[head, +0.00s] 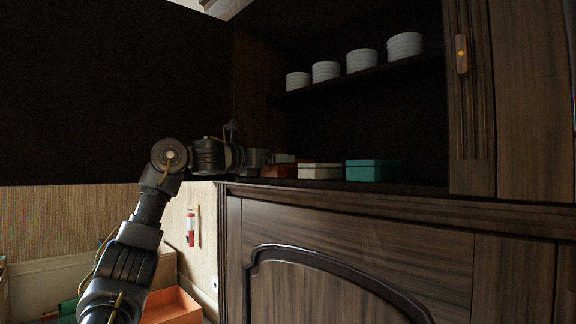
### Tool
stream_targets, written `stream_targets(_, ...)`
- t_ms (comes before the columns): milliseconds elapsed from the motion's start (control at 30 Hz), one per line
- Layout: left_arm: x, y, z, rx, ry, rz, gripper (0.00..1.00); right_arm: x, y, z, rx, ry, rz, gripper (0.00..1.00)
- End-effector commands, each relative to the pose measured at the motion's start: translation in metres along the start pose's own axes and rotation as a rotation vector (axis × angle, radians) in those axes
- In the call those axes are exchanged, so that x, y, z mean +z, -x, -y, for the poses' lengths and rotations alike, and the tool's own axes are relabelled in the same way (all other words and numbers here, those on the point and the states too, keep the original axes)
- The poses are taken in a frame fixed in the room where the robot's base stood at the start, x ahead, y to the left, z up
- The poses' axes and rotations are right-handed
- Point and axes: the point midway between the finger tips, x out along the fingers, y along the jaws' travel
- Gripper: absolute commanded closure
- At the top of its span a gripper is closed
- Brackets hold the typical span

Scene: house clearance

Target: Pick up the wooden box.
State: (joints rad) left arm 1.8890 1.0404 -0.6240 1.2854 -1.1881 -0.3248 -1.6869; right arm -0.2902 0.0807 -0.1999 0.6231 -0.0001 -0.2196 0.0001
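Several small boxes stand in a row on the cabinet's lower shelf. A reddish-brown box (279,171) is at the left and may be the wooden box; its material is too dark to tell. My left arm comes in from the left, and its gripper (262,159) is at the shelf's left end, close to the reddish-brown box. The gripper's fingers are too dark and small to tell whether they are open or touch the box. My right gripper is not in view.
A cream box (320,171) and a teal box (372,171) stand to the right. Stacks of white bowls or plates (361,61) stand on the upper shelf. A dark cabinet door (115,95) is open at the left. An orange bin (172,306) sits low at the left.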

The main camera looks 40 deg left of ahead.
Motion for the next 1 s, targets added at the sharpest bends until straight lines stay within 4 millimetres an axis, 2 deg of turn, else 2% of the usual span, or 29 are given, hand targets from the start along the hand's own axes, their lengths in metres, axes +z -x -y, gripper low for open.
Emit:
stream_targets(33,0.006,-0.009,-0.001,-0.001,0.001,-0.005,0.09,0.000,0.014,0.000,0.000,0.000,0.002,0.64)
stream_targets(100,0.006,-0.020,-0.003,0.000,0.002,-0.005,0.09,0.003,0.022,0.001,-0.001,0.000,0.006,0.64)
stream_targets(233,0.003,-0.034,-0.002,-0.002,0.001,-0.004,0.09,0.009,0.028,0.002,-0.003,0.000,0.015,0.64)
stream_targets(533,0.001,-0.038,-0.003,0.000,0.000,0.000,0.09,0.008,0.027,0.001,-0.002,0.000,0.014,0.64)
stream_targets(1000,0.001,-0.038,-0.003,-0.001,0.000,-0.001,0.71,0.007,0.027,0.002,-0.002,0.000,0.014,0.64)
